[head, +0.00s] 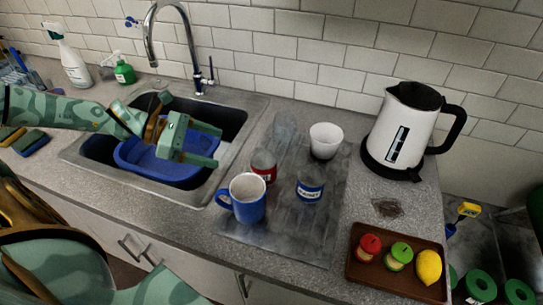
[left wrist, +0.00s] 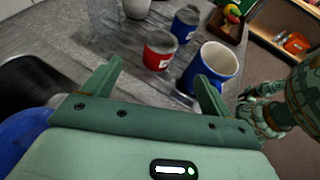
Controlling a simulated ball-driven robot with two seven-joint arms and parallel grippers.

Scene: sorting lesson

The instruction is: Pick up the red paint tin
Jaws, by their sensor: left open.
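The red paint tin (head: 264,164) stands upright on the grey board (head: 282,230), just behind the blue mug (head: 248,199); the mug hides part of its lower front. In the left wrist view the red tin (left wrist: 159,50) stands ahead of my open fingers, between their lines, with the mug (left wrist: 214,69) to its right. A blue paint tin (head: 310,184) stands to the right of the red one. My left gripper (head: 213,146) is open and empty above the sink, left of the red tin and apart from it; its fingers also show in the left wrist view (left wrist: 158,85).
A white cup (head: 325,141) and a clear glass (head: 284,130) stand at the back of the board. A kettle (head: 405,128) and a wooden tray (head: 397,270) with small items are at right. The sink (head: 232,120) holds a blue basin (head: 150,168). The tap (head: 148,35) rises behind it.

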